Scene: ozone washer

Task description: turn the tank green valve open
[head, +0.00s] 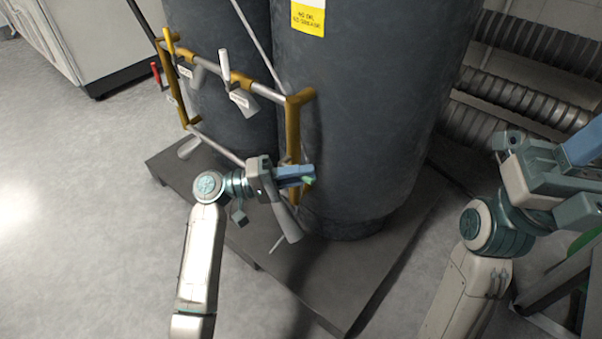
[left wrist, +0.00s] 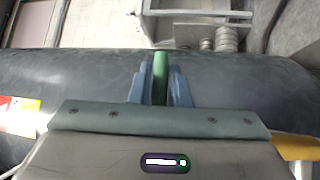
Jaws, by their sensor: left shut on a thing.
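The green valve handle (left wrist: 160,78) shows in the left wrist view as a green bar between the two blue fingers of my left gripper (left wrist: 160,92). The fingers are shut on it. In the head view my left gripper (head: 296,174) is at the lower end of the yellow pipe, in front of the dark tank (head: 365,110); a bit of green (head: 308,181) shows at its fingertips. The gripper hides most of the valve. My right gripper (head: 575,180) is at the right side, away from the tank; its fingers are not clear enough to judge.
Yellow and grey pipes (head: 292,130) with white-handled valves (head: 224,65) and a red handle (head: 156,75) run along the tanks at upper left. The tanks stand on a dark platform (head: 330,290). Corrugated hoses (head: 520,90) lie behind at right. The floor at left is clear.

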